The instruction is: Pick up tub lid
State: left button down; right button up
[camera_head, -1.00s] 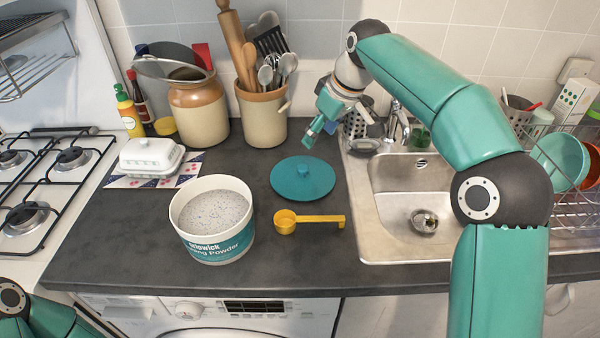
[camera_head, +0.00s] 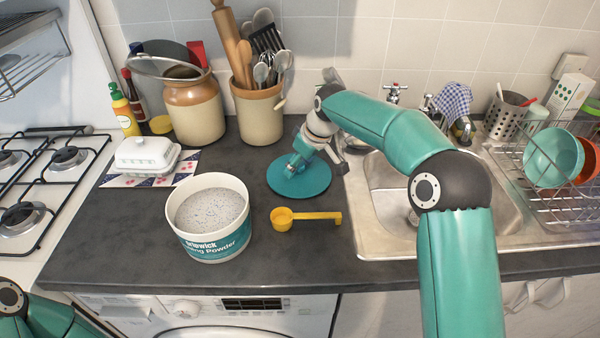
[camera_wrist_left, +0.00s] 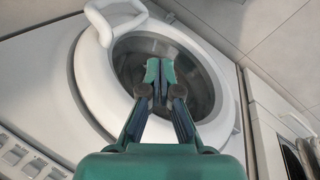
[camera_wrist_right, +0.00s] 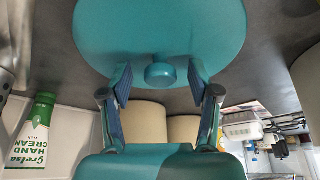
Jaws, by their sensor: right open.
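The tub lid (camera_head: 312,178) is a flat teal disc with a round knob, lying on the dark counter right of the open powder tub (camera_head: 208,240). My right gripper (camera_head: 291,168) is low over the lid at its knob. In the right wrist view, the lid (camera_wrist_right: 160,28) fills the top, and its knob (camera_wrist_right: 160,74) sits between the spread fingers of the right gripper (camera_wrist_right: 160,82), with a gap on each side. My left gripper (camera_wrist_left: 160,72) shows in the left wrist view with its fingertips together and empty, in front of the washer door.
A yellow scoop (camera_head: 306,216) lies just in front of the lid. A utensil crock (camera_head: 259,118) and a brown jar (camera_head: 194,112) stand behind, and a white butter dish (camera_head: 147,157) is at the left. The sink (camera_head: 375,232) is to the right.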

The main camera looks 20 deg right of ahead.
jog(key=shift+w+f, duration=0.1)
jog(key=shift+f, duration=0.2)
jog(key=shift+a, duration=0.1)
grip_shut()
